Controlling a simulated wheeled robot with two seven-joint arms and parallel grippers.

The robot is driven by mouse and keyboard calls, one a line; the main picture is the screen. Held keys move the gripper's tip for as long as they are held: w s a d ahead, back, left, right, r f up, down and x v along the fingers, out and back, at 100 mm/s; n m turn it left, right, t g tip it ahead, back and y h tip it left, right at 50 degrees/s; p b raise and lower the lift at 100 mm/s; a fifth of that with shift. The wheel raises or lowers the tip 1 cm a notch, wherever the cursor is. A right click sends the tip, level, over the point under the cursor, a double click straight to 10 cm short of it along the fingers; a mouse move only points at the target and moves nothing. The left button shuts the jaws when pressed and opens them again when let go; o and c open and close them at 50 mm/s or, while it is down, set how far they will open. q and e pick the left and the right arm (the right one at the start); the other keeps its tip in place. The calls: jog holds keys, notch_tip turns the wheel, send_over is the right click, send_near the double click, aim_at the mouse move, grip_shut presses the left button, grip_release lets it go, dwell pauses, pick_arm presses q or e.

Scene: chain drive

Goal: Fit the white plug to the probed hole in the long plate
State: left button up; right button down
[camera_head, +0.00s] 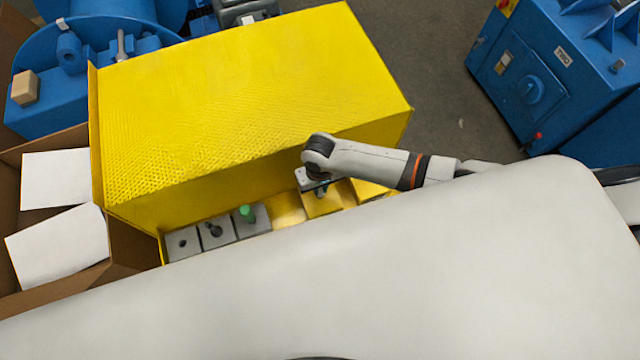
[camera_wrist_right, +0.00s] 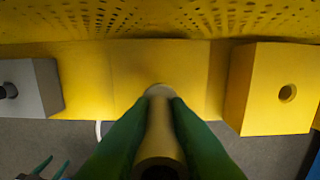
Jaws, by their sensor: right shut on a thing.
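My right gripper (camera_head: 318,186) is over the yellow blocks in front of the big yellow box. In the right wrist view its dark green fingers (camera_wrist_right: 160,103) are shut on a pale, yellow-tinted cylinder, which looks like the white plug (camera_wrist_right: 160,130). The plug's far end is over a yellow plate (camera_wrist_right: 135,70); I cannot tell whether it touches the plate or is in a hole, as plug and fingers cover that spot. Two teal prongs, apart from each other, show at lower left in the wrist view; they look like my left gripper (camera_wrist_right: 48,166), open and empty.
Right of the plug a yellow block (camera_wrist_right: 268,75) has an open round hole. Grey blocks stand in a row at left: one with a hole (camera_head: 182,246), one with a dark piece (camera_head: 213,231), one with a green plug (camera_head: 246,213). The big yellow box (camera_head: 240,90) stands close behind.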

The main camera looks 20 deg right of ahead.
jog(key=shift+f+b, duration=0.7)
jog(key=shift+f, duration=0.5)
jog(key=c, duration=1.3)
grip_release()
notch_tip(320, 180, up, 12)
